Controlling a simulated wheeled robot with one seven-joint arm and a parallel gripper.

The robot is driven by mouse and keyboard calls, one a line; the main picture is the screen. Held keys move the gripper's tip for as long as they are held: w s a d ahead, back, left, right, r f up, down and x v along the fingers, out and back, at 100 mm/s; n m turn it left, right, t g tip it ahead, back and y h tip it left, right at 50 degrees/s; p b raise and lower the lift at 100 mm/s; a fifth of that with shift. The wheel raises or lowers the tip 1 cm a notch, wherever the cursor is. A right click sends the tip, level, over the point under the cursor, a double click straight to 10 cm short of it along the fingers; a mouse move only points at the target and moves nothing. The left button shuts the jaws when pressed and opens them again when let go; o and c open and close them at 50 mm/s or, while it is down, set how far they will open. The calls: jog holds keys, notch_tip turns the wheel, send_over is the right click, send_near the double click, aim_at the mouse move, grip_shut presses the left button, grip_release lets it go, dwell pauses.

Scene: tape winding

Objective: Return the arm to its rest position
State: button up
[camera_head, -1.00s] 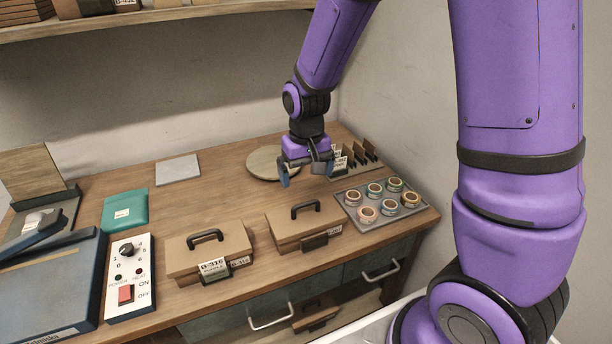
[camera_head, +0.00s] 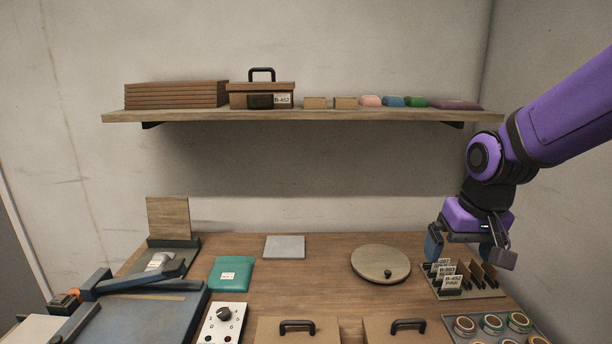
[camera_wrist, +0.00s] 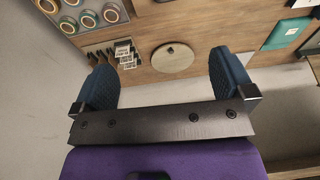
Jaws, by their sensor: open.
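My gripper (camera_head: 470,250) is at the right of the camera_head view, above the back right of the wooden table (camera_head: 310,270). Its two dark blue fingers are apart and nothing is between them. The gripper also shows in the camera_wrist view (camera_wrist: 168,80), fingers spread and empty. My purple arm reaches in from the right edge of the camera_head view. Just below and beside the gripper stands a rack with labelled cards (camera_head: 462,280). The round wooden disc (camera_head: 381,264), with a small dark knob, lies to the left of the gripper.
A wall shelf (camera_head: 310,116) holds boxes and small coloured items. Tape rolls sit in a tray (camera_head: 457,331) at front right. Two handled boxes (camera_head: 297,336), a control box (camera_head: 222,323), a teal pouch (camera_head: 231,273) and a grey plate (camera_head: 284,247) are on the table.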

jog(key=s+d+r+t, duration=0.3)
jog(key=s+r, duration=0.7)
jog(key=s, duration=0.5)
jog(key=shift+d+r, duration=0.3)
jog(key=shift+r, duration=0.05)
